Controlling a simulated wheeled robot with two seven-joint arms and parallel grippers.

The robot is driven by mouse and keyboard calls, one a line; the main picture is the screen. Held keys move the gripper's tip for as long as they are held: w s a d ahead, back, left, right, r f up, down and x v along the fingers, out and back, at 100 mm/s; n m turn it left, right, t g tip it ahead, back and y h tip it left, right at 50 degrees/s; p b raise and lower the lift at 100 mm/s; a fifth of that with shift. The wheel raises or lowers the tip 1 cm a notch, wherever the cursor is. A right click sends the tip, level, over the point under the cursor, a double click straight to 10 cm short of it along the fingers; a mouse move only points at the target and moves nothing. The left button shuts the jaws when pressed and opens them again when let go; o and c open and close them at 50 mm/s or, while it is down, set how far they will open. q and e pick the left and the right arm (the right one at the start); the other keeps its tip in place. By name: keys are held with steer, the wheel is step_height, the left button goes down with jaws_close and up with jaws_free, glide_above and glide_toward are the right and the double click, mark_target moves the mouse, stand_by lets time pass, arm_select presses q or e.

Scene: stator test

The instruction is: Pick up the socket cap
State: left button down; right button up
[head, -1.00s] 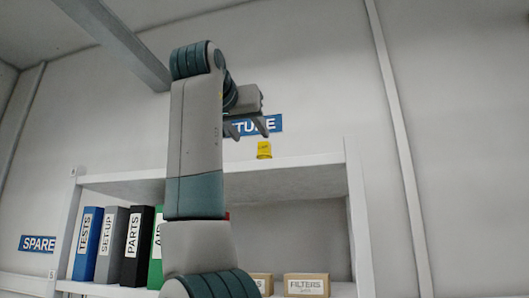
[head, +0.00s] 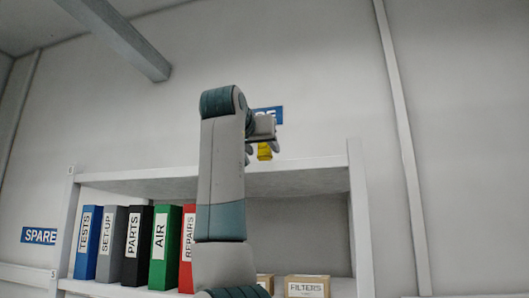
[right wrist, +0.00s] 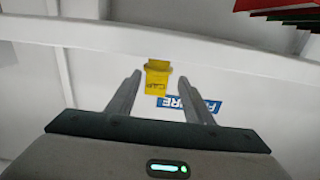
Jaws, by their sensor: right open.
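The yellow socket cap (head: 265,152) stands on the top board of the shelf unit (head: 310,164), near its front edge. In the right wrist view the cap (right wrist: 157,78) shows between and just beyond the fingertips of my right gripper (right wrist: 164,82), with a gap on both sides. My right gripper (head: 256,146) is open and empty, reaching to the cap from the left in the head view. One finger shows close to the cap there; whether it touches cannot be told. My left gripper is out of view.
Below the top board stand several binders, including a blue one (head: 88,242) and a green one (head: 165,246). A FILTERS box (head: 308,286) is on the lower board. A blue sign (head: 268,114) is on the wall behind. The top board right of the cap is clear.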

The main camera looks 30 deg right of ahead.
mark_target(267, 150)
steer(key=shift+w+d+r+p, duration=0.15)
steer(key=shift+w+d+p, duration=0.1)
steer(key=shift+d+p, duration=0.3)
steer(key=shift+w+d+r+p, duration=0.1)
steer(key=shift+w+d+p, duration=0.15)
steer(key=shift+d+p, duration=0.25)
steer(key=shift+p+x, duration=0.85)
steer(key=shift+w+d+f+p, duration=0.15)
steer(key=shift+w+d+p, duration=0.15)
steer(key=shift+w+d, duration=0.2)
steer(key=shift+s, duration=0.1)
steer(key=c, duration=1.1)
